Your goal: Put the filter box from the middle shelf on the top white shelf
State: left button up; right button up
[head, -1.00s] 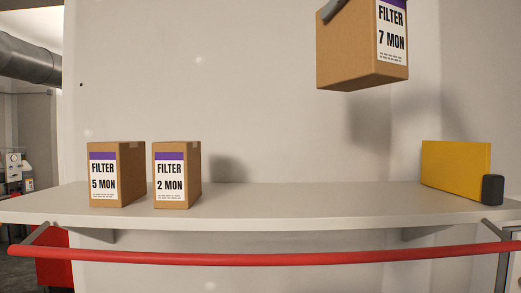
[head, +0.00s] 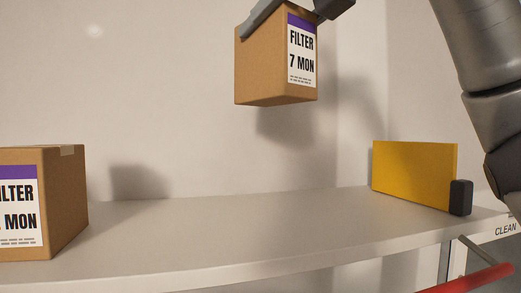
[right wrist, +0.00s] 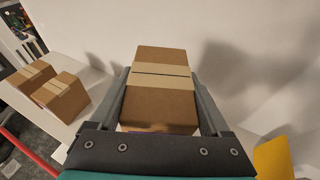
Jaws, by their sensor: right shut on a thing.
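The filter box labelled "FILTER 7 MON" (head: 265,62) is a brown carton with a purple-and-white label. It hangs in the air above the white shelf (head: 190,235), apart from it. My right gripper (head: 290,12) is shut on its upper part in the head view. In the right wrist view the two fingers (right wrist: 165,95) clasp the box (right wrist: 160,75) from both sides, with its taped top facing the camera. My left gripper is not in view.
Another filter box (head: 60,205) stands on the shelf at the left; two boxes (right wrist: 63,97) show in the right wrist view. A yellow panel (head: 412,172) with a small dark block (head: 460,197) stands at the right. The shelf between is clear. A red rail (head: 475,279) runs in front.

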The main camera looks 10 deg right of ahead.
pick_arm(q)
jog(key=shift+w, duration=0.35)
pick_arm(e)
notch_tip(320, 180, down, 18)
jog(key=shift+r, duration=0.25)
jog(key=shift+f, duration=0.15)
jog(key=o, duration=1.6)
jog(key=shift+c, duration=0.2)
pick_arm(q)
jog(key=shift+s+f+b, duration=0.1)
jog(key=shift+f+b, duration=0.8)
jog(key=shift+b, duration=0.05)
pick_arm(e)
jog(key=v, duration=1.2)
